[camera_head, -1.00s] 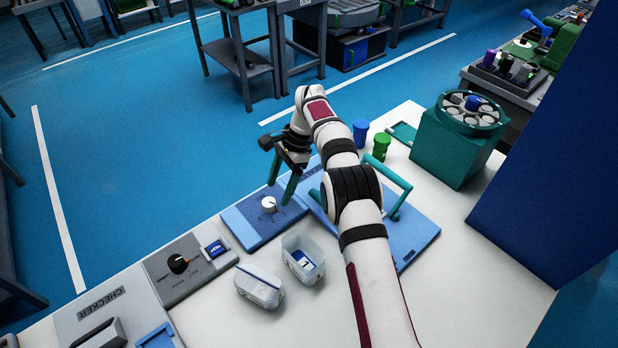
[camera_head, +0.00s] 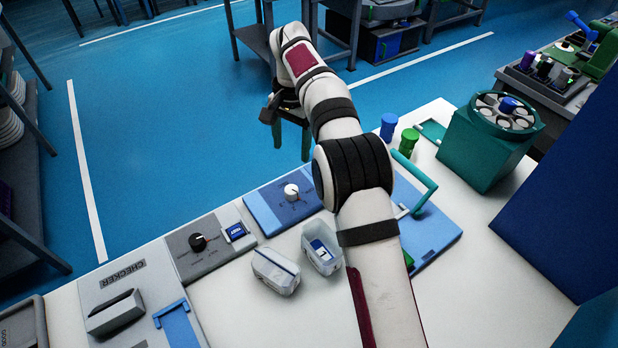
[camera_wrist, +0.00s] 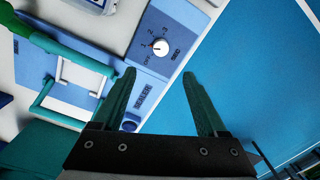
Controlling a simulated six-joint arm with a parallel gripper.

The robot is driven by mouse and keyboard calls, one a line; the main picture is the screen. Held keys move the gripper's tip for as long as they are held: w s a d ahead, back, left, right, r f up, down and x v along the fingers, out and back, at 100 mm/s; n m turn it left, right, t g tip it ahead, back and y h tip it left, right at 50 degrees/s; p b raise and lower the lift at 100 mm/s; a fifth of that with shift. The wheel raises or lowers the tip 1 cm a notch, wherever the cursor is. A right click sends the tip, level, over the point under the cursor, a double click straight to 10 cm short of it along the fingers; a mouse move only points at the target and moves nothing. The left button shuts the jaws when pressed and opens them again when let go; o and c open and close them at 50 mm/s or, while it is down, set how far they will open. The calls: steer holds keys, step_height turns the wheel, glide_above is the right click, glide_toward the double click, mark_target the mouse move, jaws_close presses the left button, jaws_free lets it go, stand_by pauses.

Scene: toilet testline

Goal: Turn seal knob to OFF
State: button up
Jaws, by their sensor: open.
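The seal knob (camera_head: 291,191) is a round white knob on the blue sealer panel (camera_head: 262,208), left of my arm. In the wrist view the knob (camera_wrist: 160,47) sits beyond and between the fingertips, with OFF and numbers printed around it. A small red mark shows at its left edge; I cannot tell its exact setting. My gripper (camera_head: 291,151) has dark green fingers, spread and empty. It is past the panel's far edge in the head view, apart from the knob. The fingers also show in the wrist view (camera_wrist: 159,76).
A black dial (camera_head: 198,241) is on the grey checker unit. A green handle (camera_head: 415,180) rises at right, near blue and green cylinders and a green carousel box (camera_head: 488,145). Blue floor lies beyond the table.

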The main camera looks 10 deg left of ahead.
mark_target(291, 190)
steer(key=f, duration=1)
steer(key=a+f, duration=0.1)
steer(key=f, duration=0.4)
steer(key=shift+w+f, duration=0.1)
steer(key=shift+f, duration=0.15)
jaws_close()
